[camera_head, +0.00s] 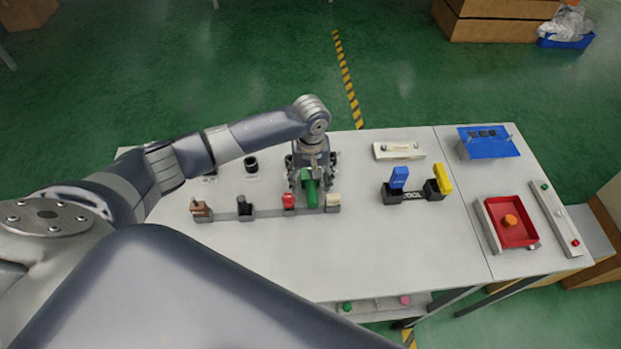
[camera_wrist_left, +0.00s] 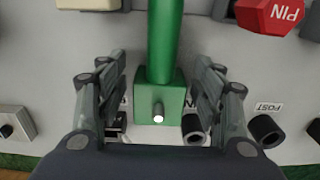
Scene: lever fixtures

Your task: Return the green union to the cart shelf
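A green part (camera_head: 311,192), which looks like the green union, stands at the strip of fixtures on the table. In the left wrist view it is a green block (camera_wrist_left: 160,92) with a round green bar and a small metal pin. My left gripper (camera_head: 310,178) is over it, with one finger on each side. In the left wrist view the fingers (camera_wrist_left: 162,75) are spread, with narrow gaps beside the block. The cart shelf may be the lower shelf (camera_head: 376,309) under the table's front edge, mostly hidden. My right gripper is not in view.
Close beside the green part are a red PIN piece (camera_head: 288,201) and a cream block (camera_head: 333,200). A black post (camera_head: 244,206) and brown block (camera_head: 199,208) stand left. Blue and yellow pieces (camera_head: 399,177) and a red tray (camera_head: 515,235) stand right. The table's front middle is clear.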

